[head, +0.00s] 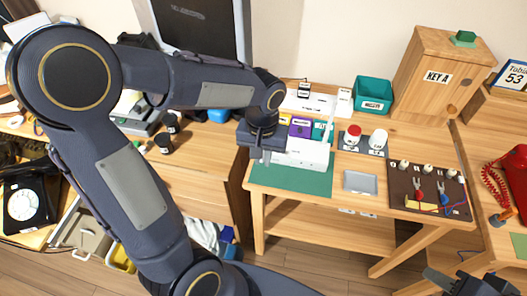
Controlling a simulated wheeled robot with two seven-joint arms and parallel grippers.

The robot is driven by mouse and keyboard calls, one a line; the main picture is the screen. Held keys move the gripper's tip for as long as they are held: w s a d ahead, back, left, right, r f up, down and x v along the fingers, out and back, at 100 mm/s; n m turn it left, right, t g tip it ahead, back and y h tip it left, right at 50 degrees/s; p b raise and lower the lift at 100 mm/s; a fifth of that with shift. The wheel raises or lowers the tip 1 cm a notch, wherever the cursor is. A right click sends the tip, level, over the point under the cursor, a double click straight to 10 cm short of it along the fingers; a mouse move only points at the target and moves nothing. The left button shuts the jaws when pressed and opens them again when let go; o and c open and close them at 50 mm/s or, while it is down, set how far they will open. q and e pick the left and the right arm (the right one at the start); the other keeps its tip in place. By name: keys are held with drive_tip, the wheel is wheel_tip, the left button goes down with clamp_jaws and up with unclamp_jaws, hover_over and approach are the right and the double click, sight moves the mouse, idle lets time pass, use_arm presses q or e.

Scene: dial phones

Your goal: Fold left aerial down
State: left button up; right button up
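A white box-shaped device (306,153) sits on a green mat (290,182) on the wooden table. A thin pale upright piece, which looks like an aerial (329,129), stands at its right end. No left aerial shows; my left gripper covers the device's left end. My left gripper (264,158) points down there, over the mat's left part. Its fingers are small and dark, so I cannot tell their opening, or whether they touch anything. My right gripper (470,284) is partly in view at the bottom right, far from the device; its opening is unclear.
Behind the device are purple and yellow cards (300,127) and a teal bin (372,94). To its right are red and white-topped jars (352,136), a grey tray (360,182) and a tool board (428,190). A wooden key cabinet (437,75) and red phone (515,180) stand further right.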

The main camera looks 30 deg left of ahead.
use_arm(q)
drive_tip(key=shift+s+f+b, duration=0.15)
drive_tip(key=shift+f+b, duration=0.6)
drive_tip(key=shift+f, duration=0.25)
drive_tip(key=shift+s+f+b, duration=0.15)
drive_tip(key=shift+f+b, duration=0.6)
drive_tip(key=shift+f, duration=0.2)
drive_tip(key=o, duration=0.7)
drive_tip(key=shift+c, duration=0.2)
drive_tip(key=shift+r, duration=0.15)
wheel_tip(320, 180, up, 6)
drive_tip(key=p, duration=0.5)
